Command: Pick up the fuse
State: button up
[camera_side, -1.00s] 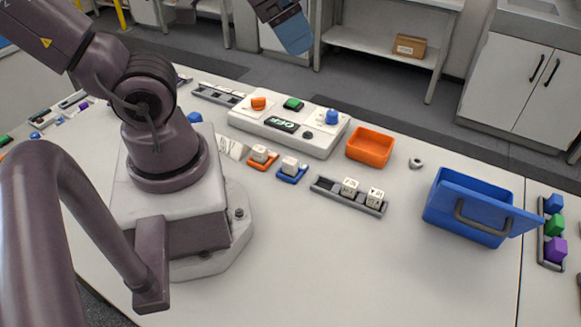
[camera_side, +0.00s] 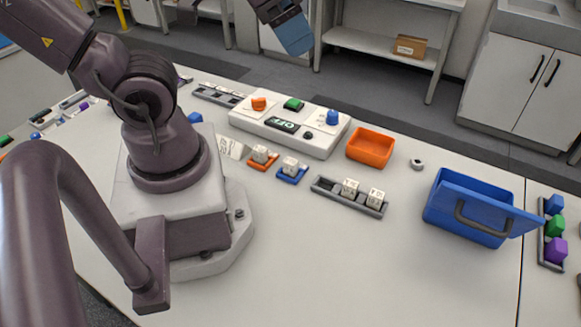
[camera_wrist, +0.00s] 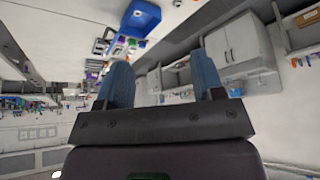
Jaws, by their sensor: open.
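My gripper (camera_wrist: 161,72) shows in the wrist view with two blue fingers spread apart and nothing between them. In the side view, its blue finger end (camera_side: 290,32) is at the top, high above the table and away from the objects. No object is clearly recognisable as the fuse. A small grey ring-like part (camera_side: 417,164) lies alone on the table, right of the orange tray (camera_side: 371,147). White marked blocks (camera_side: 350,187) stand in a grey rack (camera_side: 325,186). Other white blocks sit on an orange holder (camera_side: 263,165) and a blue holder (camera_side: 292,178).
A white control box (camera_side: 255,128) with a display, green button and orange and blue knobs stands at the back. A blue bin (camera_side: 465,215) with a handle is at the right. The front table is clear.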

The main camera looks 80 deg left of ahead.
jog(key=w+a+f+m+g+y, duration=0.3)
jog(key=w+a+f+m, duration=0.25)
jog(key=a+f, duration=0.35)
jog(key=m+g+h, duration=0.3)
jog(key=m, duration=1.8)
send_over(292, 159)
notch_tip(292, 159, down, 12)
jog(key=f, duration=0.7)
jog(key=shift+s+d+f, duration=0.1)
jog(key=shift+d, duration=0.15)
jog(key=shift+a+f, duration=0.15)
jog(key=shift+f, duration=0.55)
jog(key=shift+a+f, duration=0.1)
jog(key=shift+f, duration=1.8)
